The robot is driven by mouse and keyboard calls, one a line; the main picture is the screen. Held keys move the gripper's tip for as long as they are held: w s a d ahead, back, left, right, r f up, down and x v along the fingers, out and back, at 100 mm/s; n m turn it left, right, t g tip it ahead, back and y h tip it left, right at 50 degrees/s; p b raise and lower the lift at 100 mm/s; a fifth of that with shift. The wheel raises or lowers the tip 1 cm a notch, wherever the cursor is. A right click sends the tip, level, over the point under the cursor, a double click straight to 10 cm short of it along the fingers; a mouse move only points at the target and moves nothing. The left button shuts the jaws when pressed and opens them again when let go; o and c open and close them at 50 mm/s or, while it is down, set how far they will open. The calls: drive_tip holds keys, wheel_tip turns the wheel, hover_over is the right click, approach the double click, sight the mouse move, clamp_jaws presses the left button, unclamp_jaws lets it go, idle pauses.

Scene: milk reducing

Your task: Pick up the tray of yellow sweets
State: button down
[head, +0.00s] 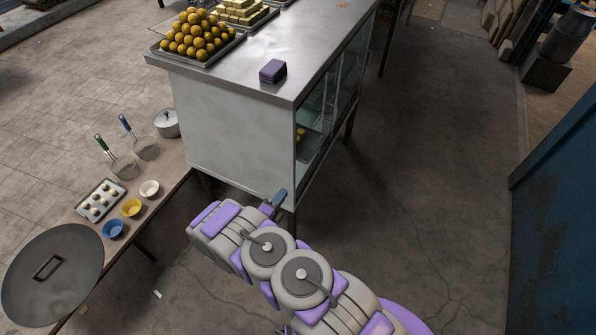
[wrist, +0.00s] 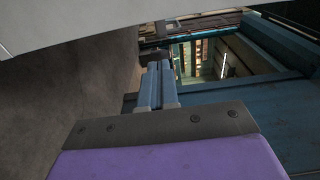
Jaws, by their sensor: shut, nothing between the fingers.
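A metal tray (head: 163,52) piled with round yellow-orange sweets (head: 193,36) stands on the near left corner of the metal counter top. Behind it is a second tray (head: 262,22) with stacked pale yellow blocks. My gripper (head: 279,199) is low, in front of the counter's lower right corner, well below the trays and apart from them. In the wrist view its blue fingers (wrist: 156,85) are together, with nothing held. No tray shows in the wrist view.
A purple box (head: 272,71) lies on the counter (head: 310,45), which has a glass side. A low table at left holds a large lid (head: 60,285), bowls, strainers and a pot (head: 167,123). A blue wall (head: 555,210) stands at right. The floor between is clear.

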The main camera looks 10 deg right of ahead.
drive_tip(key=b, duration=0.4)
approach(308, 160)
drive_tip(key=x, duration=0.4)
drive_tip(key=shift+w+d+r, duration=0.1)
drive_tip(key=shift+d+r, duration=0.15)
drive_tip(key=shift+d, duration=0.1)
drive_tip(key=shift+a, duration=0.25)
drive_tip(key=p+x, duration=0.2)
drive_tip(key=x, duration=0.3)
drive_tip(key=shift+w+d, duration=0.1)
drive_tip(key=shift+d, duration=0.2)
drive_tip(key=shift+a, duration=0.15)
drive_tip(key=shift+f, duration=0.1)
